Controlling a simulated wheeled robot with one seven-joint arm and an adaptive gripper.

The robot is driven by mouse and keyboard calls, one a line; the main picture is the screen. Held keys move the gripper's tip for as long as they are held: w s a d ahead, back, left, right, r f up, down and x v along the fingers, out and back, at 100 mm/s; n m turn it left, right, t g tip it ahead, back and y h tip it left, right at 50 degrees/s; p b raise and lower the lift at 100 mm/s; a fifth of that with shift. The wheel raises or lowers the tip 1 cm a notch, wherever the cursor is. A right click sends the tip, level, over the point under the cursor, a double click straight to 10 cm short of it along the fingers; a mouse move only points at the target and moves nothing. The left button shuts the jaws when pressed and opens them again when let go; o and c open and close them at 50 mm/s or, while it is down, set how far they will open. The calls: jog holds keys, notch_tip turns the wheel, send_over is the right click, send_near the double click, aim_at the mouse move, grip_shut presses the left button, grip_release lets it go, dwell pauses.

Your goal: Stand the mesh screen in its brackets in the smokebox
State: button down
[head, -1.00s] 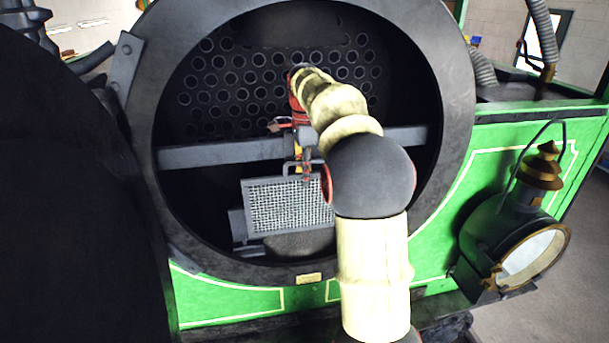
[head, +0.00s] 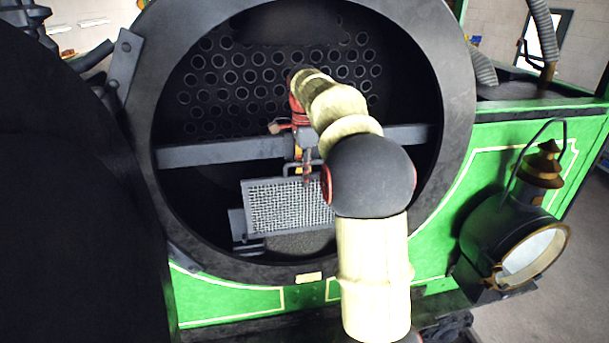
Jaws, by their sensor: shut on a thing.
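The mesh screen (head: 285,206), a grey framed panel with a wire handle on top, is upright in the lower part of the smokebox (head: 200,187). My gripper (head: 305,172) is shut on the screen's handle, below the crossbar. My arm hides the screen's right part. A dark bracket (head: 238,226) shows at the screen's lower left, close to its edge. Whether the screen's lower edge sits in the bracket or just in front of it, I cannot tell. Any bracket on the right is hidden behind my arm.
A grey crossbar (head: 220,151) spans the opening, just above the screen. The tube plate (head: 235,85) with many holes is at the back. The round door rim (head: 458,100) surrounds my arm. The open door (head: 75,200) stands at left, a lantern (head: 515,225) at right.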

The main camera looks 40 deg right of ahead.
jog(key=shift+f, duration=0.1)
dwell(0.3)
jog(key=shift+r, duration=0.65)
jog(key=shift+w, duration=0.1)
jog(key=shift+r, duration=0.35)
dwell(0.4)
jog(key=c, duration=2)
grip_release()
jog(key=shift+o, duration=0.9)
